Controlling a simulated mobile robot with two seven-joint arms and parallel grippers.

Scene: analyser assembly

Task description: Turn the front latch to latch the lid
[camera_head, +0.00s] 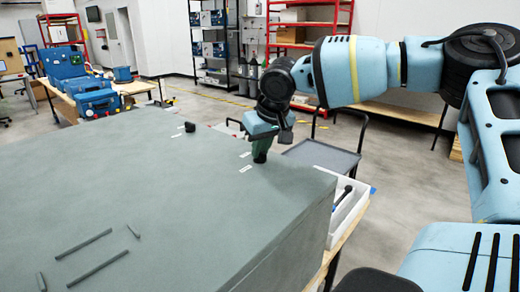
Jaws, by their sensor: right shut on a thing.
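The large grey-green analyser box (130,190) fills the left and middle of the head view, its flat lid facing up. My right gripper (262,153) points down at the lid's far right edge. It is shut on the front latch, which is mostly hidden behind the fingers, so I cannot tell how far it is turned. A small black knob (190,127), probably another latch, stands on the lid to the left of the gripper. Small white labels (245,169) lie on the lid close to the gripper. My left gripper is not in view.
Thin raised bars (84,243) stand on the near left of the lid. A white tray (350,205) with a dark-handled tool lies beside the box on the right. A grey cart (322,157) stands behind. Blue cases (95,98) sit on a far table.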

